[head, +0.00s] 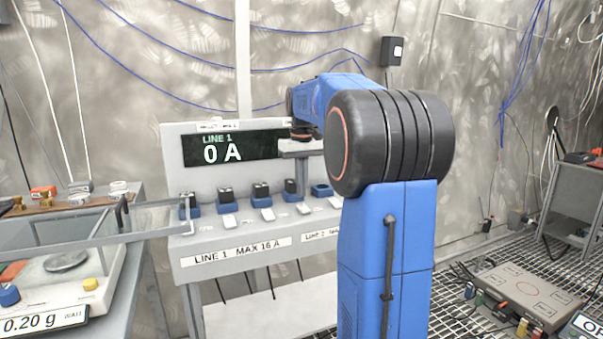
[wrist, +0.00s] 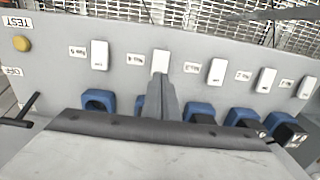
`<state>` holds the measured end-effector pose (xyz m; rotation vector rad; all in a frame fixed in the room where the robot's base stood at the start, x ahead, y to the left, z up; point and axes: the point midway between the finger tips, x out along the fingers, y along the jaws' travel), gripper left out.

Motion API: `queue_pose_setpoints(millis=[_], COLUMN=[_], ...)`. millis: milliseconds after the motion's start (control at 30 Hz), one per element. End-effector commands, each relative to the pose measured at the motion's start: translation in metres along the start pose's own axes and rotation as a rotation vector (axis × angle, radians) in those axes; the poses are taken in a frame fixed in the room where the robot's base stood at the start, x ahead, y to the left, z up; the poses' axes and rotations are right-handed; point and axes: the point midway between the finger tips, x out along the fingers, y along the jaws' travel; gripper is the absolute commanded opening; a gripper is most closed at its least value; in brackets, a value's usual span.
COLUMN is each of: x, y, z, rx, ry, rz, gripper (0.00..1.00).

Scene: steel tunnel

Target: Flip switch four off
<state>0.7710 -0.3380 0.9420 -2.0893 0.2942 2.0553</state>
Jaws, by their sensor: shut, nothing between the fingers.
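The wrist view, which is upside down, shows a row of white rocker switches on a grey panel. Switch four (wrist: 160,62) is the white rocker beside its small number label. My gripper (wrist: 161,82) is shut and empty, its fingertips right at the near edge of switch four and covering part of it. I cannot tell whether they touch it or which way the rocker is tipped.
Switch five (wrist: 99,60) and switch three (wrist: 217,72) flank it. Blue sockets (wrist: 98,100), several with black plugs, line the panel. The display (head: 235,148) reads LINE 1, 0 A. A yellow button (wrist: 21,43) sits by a TEST label. A glass-lidded scale (head: 60,290) stands left.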

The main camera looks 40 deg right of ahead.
Motion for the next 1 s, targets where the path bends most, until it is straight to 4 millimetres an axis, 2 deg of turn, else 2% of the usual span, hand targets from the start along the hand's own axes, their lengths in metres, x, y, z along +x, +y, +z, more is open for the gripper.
queue_pose_setpoints(millis=[100, 300, 733, 1000], x=[0.016, 0.029, 0.032, 0.041], y=[0.0, 0.0, 0.0, 0.0], z=[0.001, 0.0, -0.001, -0.005], rx=[0.0, 0.0, 0.0, -0.001], ry=[-0.002, -0.001, -0.005, -0.109], rz=[0.0, 0.0, 0.0, -0.001], gripper=[0.0, 0.0, 0.0, 0.0])
